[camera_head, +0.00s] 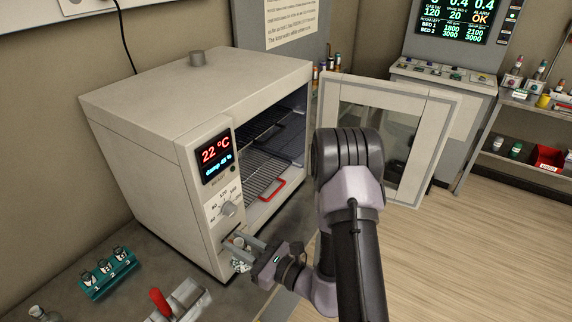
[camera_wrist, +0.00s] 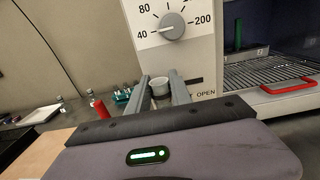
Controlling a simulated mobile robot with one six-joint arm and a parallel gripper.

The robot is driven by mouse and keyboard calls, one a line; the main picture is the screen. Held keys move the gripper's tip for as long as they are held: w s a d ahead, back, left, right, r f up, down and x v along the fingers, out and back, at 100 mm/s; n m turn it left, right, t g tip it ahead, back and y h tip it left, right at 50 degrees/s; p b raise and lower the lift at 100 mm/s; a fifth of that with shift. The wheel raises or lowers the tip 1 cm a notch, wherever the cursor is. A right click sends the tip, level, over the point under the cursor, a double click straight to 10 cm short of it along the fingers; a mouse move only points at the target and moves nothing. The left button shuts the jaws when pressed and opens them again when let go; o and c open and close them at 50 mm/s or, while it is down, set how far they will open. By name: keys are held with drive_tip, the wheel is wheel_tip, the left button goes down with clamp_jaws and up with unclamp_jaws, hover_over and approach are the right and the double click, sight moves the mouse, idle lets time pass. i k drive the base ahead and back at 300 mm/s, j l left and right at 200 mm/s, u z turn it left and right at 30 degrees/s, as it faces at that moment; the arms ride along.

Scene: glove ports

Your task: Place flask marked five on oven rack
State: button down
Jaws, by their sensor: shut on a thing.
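My gripper (camera_head: 246,246) is in front of the oven's lower front panel, below the dial. Its two fingers are shut on a small flask, whose round grey top (camera_wrist: 160,87) shows between them in the wrist view. Below the fingers in the head view is a pale, dark-marked part of the flask (camera_head: 240,265); I cannot read its number. The oven (camera_head: 150,110) stands open. Inside it, the wire oven rack (camera_head: 262,165) has a red front handle (camera_head: 266,192). The rack also shows at right in the wrist view (camera_wrist: 262,74), apart from the gripper.
The oven door (camera_head: 440,120) is swung open to the right, with my arm in front of it. A teal holder (camera_head: 108,282) with small vessels stands on the bench at left. A red-handled object (camera_head: 160,301) lies nearer. A shelf with bottles (camera_head: 535,130) is far right.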

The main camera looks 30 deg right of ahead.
sight(251, 179)
drive_tip(key=i+l+z, duration=0.15)
drive_tip(key=l+z, duration=0.15)
drive_tip(key=i+l+z, duration=0.3)
drive_tip(key=i+j, duration=0.3)
